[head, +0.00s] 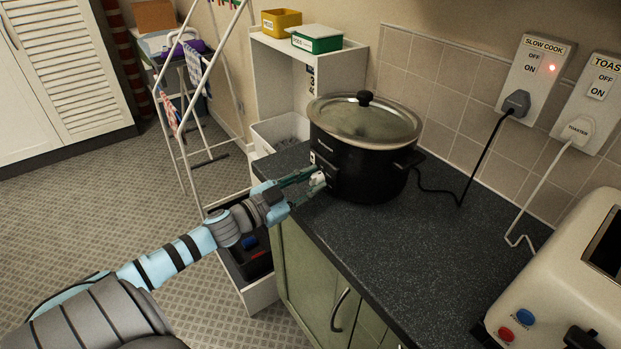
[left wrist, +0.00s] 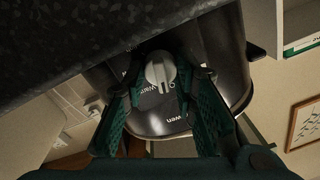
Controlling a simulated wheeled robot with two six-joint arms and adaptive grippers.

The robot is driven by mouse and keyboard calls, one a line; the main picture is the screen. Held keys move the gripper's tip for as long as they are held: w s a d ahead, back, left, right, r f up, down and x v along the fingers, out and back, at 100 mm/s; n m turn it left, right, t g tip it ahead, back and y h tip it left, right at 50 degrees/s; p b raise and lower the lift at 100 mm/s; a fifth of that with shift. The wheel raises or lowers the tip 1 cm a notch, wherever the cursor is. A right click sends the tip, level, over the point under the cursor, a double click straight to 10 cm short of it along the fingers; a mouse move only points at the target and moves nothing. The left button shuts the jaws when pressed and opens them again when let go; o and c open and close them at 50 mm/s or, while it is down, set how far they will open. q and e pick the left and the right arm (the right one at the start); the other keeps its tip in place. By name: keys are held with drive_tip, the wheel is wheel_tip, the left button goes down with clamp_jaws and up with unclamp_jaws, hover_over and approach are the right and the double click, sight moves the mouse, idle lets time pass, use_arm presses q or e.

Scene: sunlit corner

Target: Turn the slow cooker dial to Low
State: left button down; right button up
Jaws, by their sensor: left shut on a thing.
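The black slow cooker (head: 362,155) stands on the dark worktop with its glass lid on. Its pale dial (head: 318,179) is on the front face at the left. My left gripper (head: 312,178) reaches in from the left and is shut on the dial. In the left wrist view the dial (left wrist: 160,73) sits between the two green fingers, with a ridge across it. Printing around it is partly hidden and looks upside down; "Warm" is partly readable, and I cannot tell which setting the dial points to. My right gripper is not in view.
A cream toaster (head: 560,275) stands at the front right of the worktop (head: 420,255). The cooker's black cable runs to a wall socket (head: 535,75) labelled "SLOW COOK" with a red light lit. A white clothes airer (head: 185,85) stands at the left.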

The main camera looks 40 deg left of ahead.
use_arm(q)
drive_tip(key=m+p, duration=0.1)
drive_tip(key=m, duration=0.2)
drive_tip(key=shift+m+p, duration=0.35)
drive_tip(key=shift+m, duration=0.05)
drive_tip(key=m, duration=0.3)
drive_tip(key=shift+f+m+p, duration=0.1)
drive_tip(key=shift+m+p, duration=0.2)
drive_tip(key=shift+p, duration=0.05)
drive_tip(key=m+h, duration=0.1)
drive_tip(key=m, duration=0.4)
drive_tip(key=shift+f, duration=0.1)
drive_tip(key=m, duration=0.5)
drive_tip(key=shift+m, duration=0.3)
drive_tip(key=c, duration=1.3)
unclamp_jaws()
